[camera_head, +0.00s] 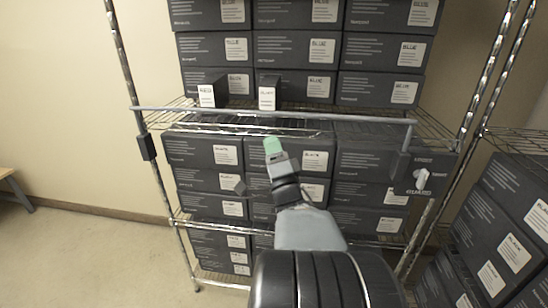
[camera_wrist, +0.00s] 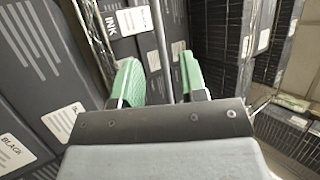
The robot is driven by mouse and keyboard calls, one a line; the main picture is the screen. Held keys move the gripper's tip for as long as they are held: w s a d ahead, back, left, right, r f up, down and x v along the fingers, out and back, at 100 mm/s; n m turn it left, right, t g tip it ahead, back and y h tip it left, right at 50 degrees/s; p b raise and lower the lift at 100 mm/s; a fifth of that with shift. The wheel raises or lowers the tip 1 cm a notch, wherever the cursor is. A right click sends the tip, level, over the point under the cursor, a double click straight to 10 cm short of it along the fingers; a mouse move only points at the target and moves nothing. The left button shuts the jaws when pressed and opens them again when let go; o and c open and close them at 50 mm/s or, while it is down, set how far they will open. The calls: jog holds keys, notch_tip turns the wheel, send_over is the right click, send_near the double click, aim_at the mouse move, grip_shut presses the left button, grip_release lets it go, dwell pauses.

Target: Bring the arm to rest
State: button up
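My arm reaches forward from the bottom of the head view toward the shelf rack. My gripper (camera_head: 273,146) is in front of the boxes on the middle shelf, its green fingertips just below a grey horizontal bar (camera_head: 330,115) in the picture. In the wrist view my gripper (camera_wrist: 160,76) has its two green fingers well apart, with no held object seen between them. A thin grey bar (camera_wrist: 161,35) shows beyond the gap. Whether any finger touches the bar or boxes cannot be told.
The wire rack (camera_head: 458,170) holds dark boxes (camera_head: 297,45) marked BLUE above and more boxes (camera_head: 203,150) below. Two small cartons (camera_head: 267,92) stand at the shelf's front. A GUARD label (camera_head: 419,180) is at right.

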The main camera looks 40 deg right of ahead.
jog(key=shift+s+a+f, duration=0.25)
jog(key=shift+s+f, duration=0.1)
jog(key=shift+s, duration=0.1)
dwell(0.4)
notch_tip(320, 180, down, 14)
jog(key=n+g+y+p, duration=0.25)
jog(key=n+g, duration=0.45)
jog(key=g, duration=0.5)
jog(key=s+a+r+n+g+y+p, duration=0.1)
jog(key=a+n, duration=0.3)
jog(key=a, duration=0.4)
jog(key=s+a+r+n+g+y+p, duration=0.2)
jog(key=a+n+g+y+p, duration=0.1)
jog(key=a, duration=0.5)
jog(key=s+a+r+n+g+y+p, duration=0.1)
jog(key=a+n+g+y+p, duration=0.1)
jog(key=a+n+y, duration=0.2)
jog(key=a+n, duration=0.2)
jog(key=a, duration=0.2)
jog(key=shift+s+r+n, duration=0.25)
jog(key=shift+r+n, duration=0.05)
jog(key=shift+r, duration=0.1)
